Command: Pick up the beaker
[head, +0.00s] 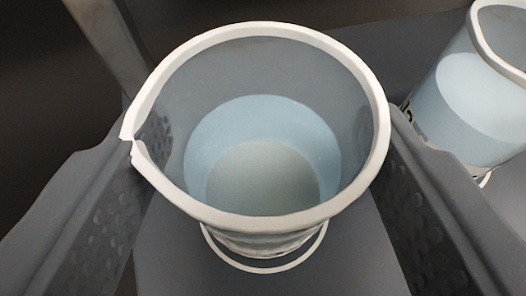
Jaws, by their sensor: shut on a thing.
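A clear beaker (163,155) with a thick white rim and a pouring lip on its left stands upright in the middle of the head view. Pale blue liquid (262,150) lies inside it. My gripper (262,160) has one dark, dimpled finger on each side of the beaker, and it is shut on the beaker. A white ring (265,268) shows around the beaker's base, below the rim. I cannot tell whether the base rests on the surface or is lifted.
A second beaker (470,90) with pale blue liquid stands at the upper right, close to my right finger and cut by the picture's edge. A grey surface (270,288) lies beneath. A grey post (105,40) rises at the upper left against a dark background.

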